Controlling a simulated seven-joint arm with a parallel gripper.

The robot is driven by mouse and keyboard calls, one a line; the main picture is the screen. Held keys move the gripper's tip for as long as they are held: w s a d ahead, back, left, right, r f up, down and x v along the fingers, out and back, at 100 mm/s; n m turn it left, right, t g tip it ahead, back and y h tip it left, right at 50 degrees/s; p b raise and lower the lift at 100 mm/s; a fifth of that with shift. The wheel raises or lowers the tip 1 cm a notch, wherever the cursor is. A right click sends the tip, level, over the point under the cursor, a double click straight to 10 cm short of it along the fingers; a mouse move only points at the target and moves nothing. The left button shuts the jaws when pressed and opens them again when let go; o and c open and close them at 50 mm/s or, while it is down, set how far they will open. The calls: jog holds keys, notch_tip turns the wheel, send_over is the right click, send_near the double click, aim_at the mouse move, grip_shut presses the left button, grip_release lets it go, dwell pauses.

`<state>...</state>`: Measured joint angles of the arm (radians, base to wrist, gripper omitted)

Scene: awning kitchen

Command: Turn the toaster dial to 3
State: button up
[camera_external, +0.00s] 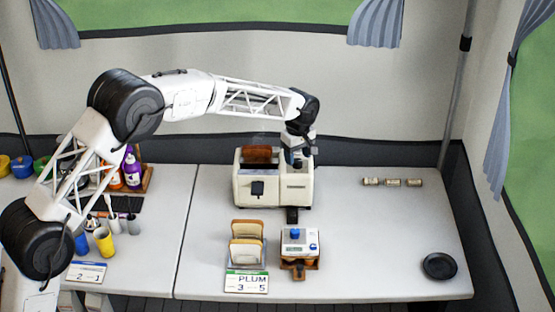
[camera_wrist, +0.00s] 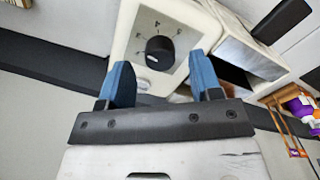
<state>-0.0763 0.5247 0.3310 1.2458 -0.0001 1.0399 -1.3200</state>
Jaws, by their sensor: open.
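The cream toaster (camera_external: 285,196) stands near the back of the white table, with a brown slice of toast (camera_external: 258,155) showing in its top. A white pointer mark shows at the dial's lower left side. My gripper (camera_wrist: 161,88) is open, with its blue fingertips at the near side of the dial, one to each side, and nothing between them. In the external view my gripper (camera_external: 297,158) is at the toaster's right end, and the dial is hidden there.
Bottles and cups are left. A black dish (camera_external: 439,266) lies right; the table between is clear.

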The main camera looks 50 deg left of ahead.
aim_at(297, 162)
jog(key=shift+r, duration=2.8)
jog(key=shift+s+d+r, duration=0.1)
jog(key=shift+s+r, duration=0.2)
jog(key=shift+r, duration=0.05)
jog(key=s+d+r+m, duration=0.25)
jog(key=s+r, duration=0.35)
jog(key=s, duration=0.5)
jog(key=s+d+r+m+t, duration=0.1)
jog(key=s+r+m, duration=0.2)
jog(key=s+r, duration=0.5)
jog(key=s+d+r+m, duration=0.2)
jog(key=s+r, duration=0.2)
jog(key=s, duration=0.9)
jog(key=s+f+m, duration=0.1)
jog(key=s+m, duration=0.2)
jog(key=s, duration=1)
jog(key=s+d+f+m+t, duration=0.1)
jog(key=s+f+m, duration=0.1)
jog(key=s, duration=1.1)
jog(key=s+d+f+m, duration=0.1)
jog(key=s+f+m, duration=0.1)
jog(key=s, duration=1.1)
jog(key=shift+s+d+f+m+t, duration=0.2)
jog(key=shift+s+d+m+t, duration=0.1)
jog(key=shift+m, duration=0.55)
